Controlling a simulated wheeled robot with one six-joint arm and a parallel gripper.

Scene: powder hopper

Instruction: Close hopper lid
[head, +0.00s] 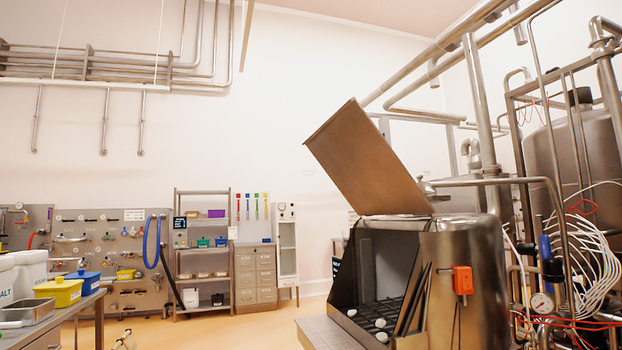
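The powder hopper (462,265) is a shiny metal body at the lower right. Its lid (368,160) is a flat brownish panel standing open, tilted up and back to the left above the hopper. The hopper's opening shows a dark grate (366,312) with a few white lumps on it. An orange box (462,280) is on the hopper's front. My gripper does not show in this view, and nothing of mine is seen touching the lid.
A metal table (75,318) with yellow and blue tubs and white containers stands at the lower left. Shelves and a drawer cabinet (256,275) line the back wall. Pipes, cables and a tank (580,150) crowd the right. Open floor lies between table and hopper.

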